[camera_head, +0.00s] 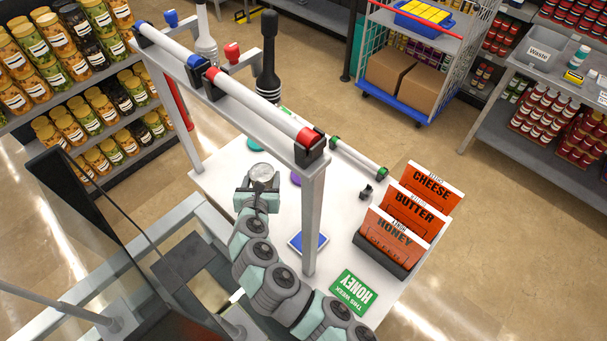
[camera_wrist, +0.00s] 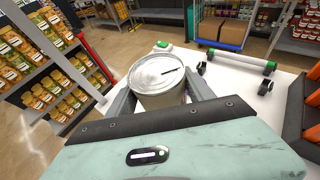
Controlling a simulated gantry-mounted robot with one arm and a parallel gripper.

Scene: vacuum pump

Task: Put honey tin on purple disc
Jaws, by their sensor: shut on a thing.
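My gripper (camera_head: 262,186) is shut on a tin (camera_head: 261,172) with a silver lid, above or at the white table. In the wrist view, the tin (camera_wrist: 158,76) stands roughly upright between the two fingers (camera_wrist: 160,100); no label is readable, so I cannot tell that it is honey. Whether its base touches the table is hidden. The purple disc (camera_head: 295,178) lies on the table just right of the tin in the head view, partly hidden by the rack's rail. The purple disc does not show in the wrist view.
A teal disc (camera_head: 254,145) lies behind the tin. A metal rack with a long tube (camera_head: 260,105) spans the table above the discs.

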